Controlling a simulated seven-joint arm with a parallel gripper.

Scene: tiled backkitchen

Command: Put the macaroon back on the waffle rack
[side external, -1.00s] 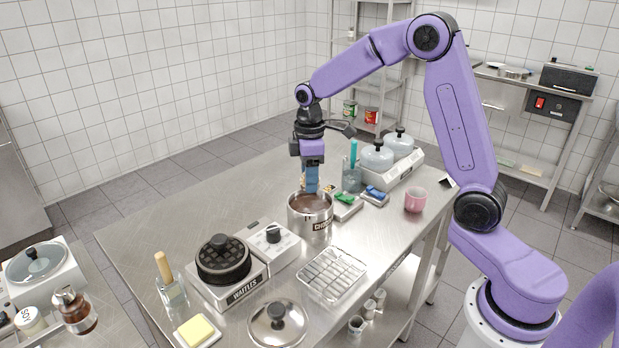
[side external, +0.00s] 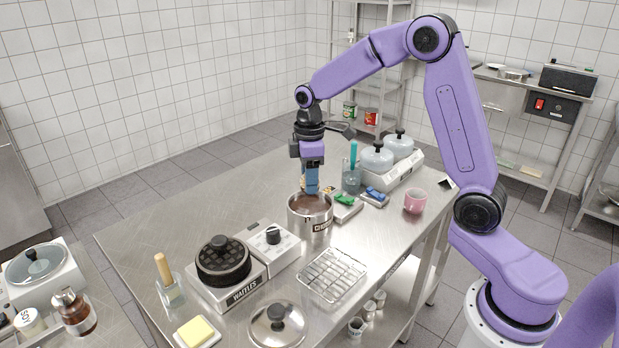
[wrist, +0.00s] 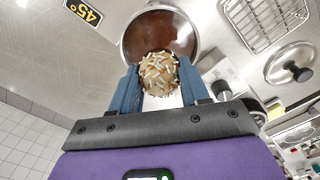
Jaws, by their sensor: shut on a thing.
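My gripper (side external: 312,190) points straight down, its blue fingertips at the mouth of a steel pot (side external: 309,216) of brown chocolate. In the wrist view my gripper (wrist: 159,82) is shut on the macaroon (wrist: 159,72), a round tan ball with pale shreds. The macaroon lies over the dark chocolate (wrist: 160,32) in that view; I cannot tell whether its underside touches it.
A waffle iron (side external: 223,262) and a white dial unit (side external: 273,245) stand left of the rack. A pot lid (side external: 277,322) lies near the front edge. Behind the pot are small green and blue items, a pink mug (side external: 414,201) and a lidded double warmer (side external: 385,165).

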